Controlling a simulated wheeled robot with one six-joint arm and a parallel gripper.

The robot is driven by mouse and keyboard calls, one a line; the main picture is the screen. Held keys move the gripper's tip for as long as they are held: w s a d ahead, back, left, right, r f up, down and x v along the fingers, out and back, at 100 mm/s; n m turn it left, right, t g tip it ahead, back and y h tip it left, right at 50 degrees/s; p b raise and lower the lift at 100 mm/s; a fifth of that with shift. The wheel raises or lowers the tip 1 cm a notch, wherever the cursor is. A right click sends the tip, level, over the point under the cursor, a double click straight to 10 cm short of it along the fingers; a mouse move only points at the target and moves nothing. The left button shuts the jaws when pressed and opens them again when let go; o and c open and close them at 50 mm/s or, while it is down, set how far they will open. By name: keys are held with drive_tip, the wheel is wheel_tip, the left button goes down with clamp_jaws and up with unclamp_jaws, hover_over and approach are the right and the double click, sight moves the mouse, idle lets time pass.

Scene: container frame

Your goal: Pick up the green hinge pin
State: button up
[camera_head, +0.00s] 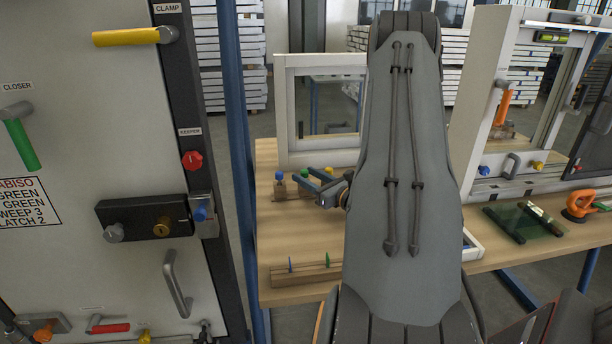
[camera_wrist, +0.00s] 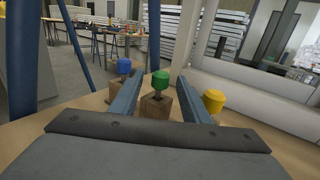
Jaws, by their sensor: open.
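The green hinge pin (camera_wrist: 160,82) has a rounded green head and stands upright in a wooden block (camera_wrist: 157,104) in the wrist view. My gripper (camera_head: 302,175) is open, with one finger on each side of the green pin in the picture. The pin appears just beyond or between the fingertips; I cannot tell how deep. Nothing is held. In the head view my fingers and arm largely hide the green pin.
A blue-headed pin (camera_wrist: 124,66) stands left of the green one and a yellow-headed pin (camera_wrist: 213,100) right. A wooden rack (camera_head: 305,275) with thin blue and green pieces lies nearer on the bench (camera_head: 285,235). A white frame (camera_head: 285,110) stands behind; a blue post (camera_head: 237,150) is left.

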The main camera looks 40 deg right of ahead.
drive_tip(key=shift+w, duration=0.7)
drive_tip(key=shift+c, duration=0.4)
clamp_jaws()
drive_tip(key=shift+r, duration=0.15)
drive_tip(key=shift+r+b, duration=0.7)
drive_tip(key=shift+r, duration=4.15)
drive_tip(key=shift+s, duration=0.1)
